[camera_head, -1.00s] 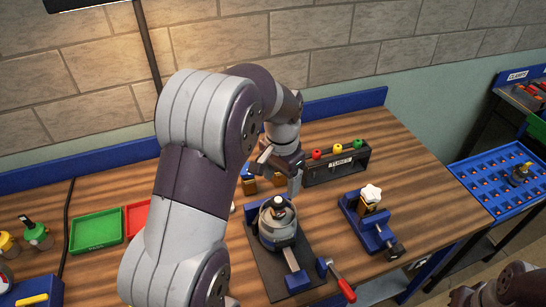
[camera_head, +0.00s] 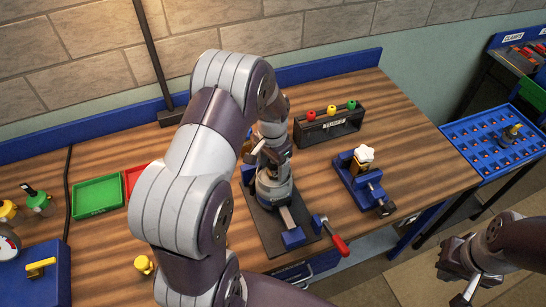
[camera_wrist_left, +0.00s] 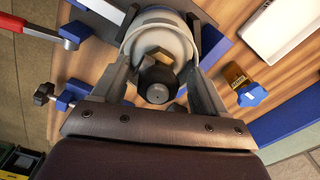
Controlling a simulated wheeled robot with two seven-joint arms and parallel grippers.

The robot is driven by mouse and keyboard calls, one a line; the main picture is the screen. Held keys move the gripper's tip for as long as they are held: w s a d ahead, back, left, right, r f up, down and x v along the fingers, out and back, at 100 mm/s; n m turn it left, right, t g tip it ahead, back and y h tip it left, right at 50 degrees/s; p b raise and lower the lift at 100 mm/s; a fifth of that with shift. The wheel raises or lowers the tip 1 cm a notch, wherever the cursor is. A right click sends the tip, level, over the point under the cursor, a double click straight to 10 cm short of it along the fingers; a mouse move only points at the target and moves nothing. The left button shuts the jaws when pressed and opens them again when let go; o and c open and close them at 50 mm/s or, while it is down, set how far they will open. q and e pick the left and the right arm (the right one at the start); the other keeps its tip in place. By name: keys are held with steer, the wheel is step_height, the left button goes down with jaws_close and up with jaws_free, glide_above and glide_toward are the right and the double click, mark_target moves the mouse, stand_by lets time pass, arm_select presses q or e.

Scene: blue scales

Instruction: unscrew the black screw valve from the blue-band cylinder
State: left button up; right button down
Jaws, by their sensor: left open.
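A grey cylinder (camera_head: 272,188) stands upright in a blue vise (camera_head: 293,237) on a dark base plate. The black screw valve (camera_wrist_left: 157,84) tops it, seen from above in the left wrist view, with a brass-coloured part beside it. My left gripper (camera_head: 268,162) is over the top of the cylinder and hides the valve in the head view. In the wrist view its two fingers stand open on either side of the valve, with gaps. No blue band is clearly visible on the cylinder. My right gripper (camera_head: 461,287) is at the lower right, away from the bench; its jaws are unclear.
A red-handled vise lever (camera_head: 335,240) sticks out at the front. A second blue vise (camera_head: 365,188) with a white-knobbed part stands to the right. A black rack (camera_head: 330,125) with coloured knobs stands behind. Green (camera_head: 97,196) and red trays lie left. A blue grid tray (camera_head: 490,145) is far right.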

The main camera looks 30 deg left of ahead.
arm_select(q)
steer(key=shift+w+d, duration=0.1)
steer(key=shift+w, duration=0.05)
steer(key=c, duration=1.2)
steer(key=shift+r+n+p, duration=0.1)
steer(key=shift+n+p, duration=0.25)
steer(key=shift+n, duration=0.75)
steer(key=n, duration=0.2)
steer(key=shift+n, duration=0.3)
steer(key=n+p, duration=0.1)
steer(key=n, duration=0.4)
steer(key=shift+n, duration=0.3)
steer(key=n, duration=0.5)
steer(key=shift+p, duration=0.4)
steer(key=n, duration=0.4)
steer(key=shift+n, duration=0.3)
steer(key=o, duration=1.1)
steer(key=shift+o, duration=0.6)
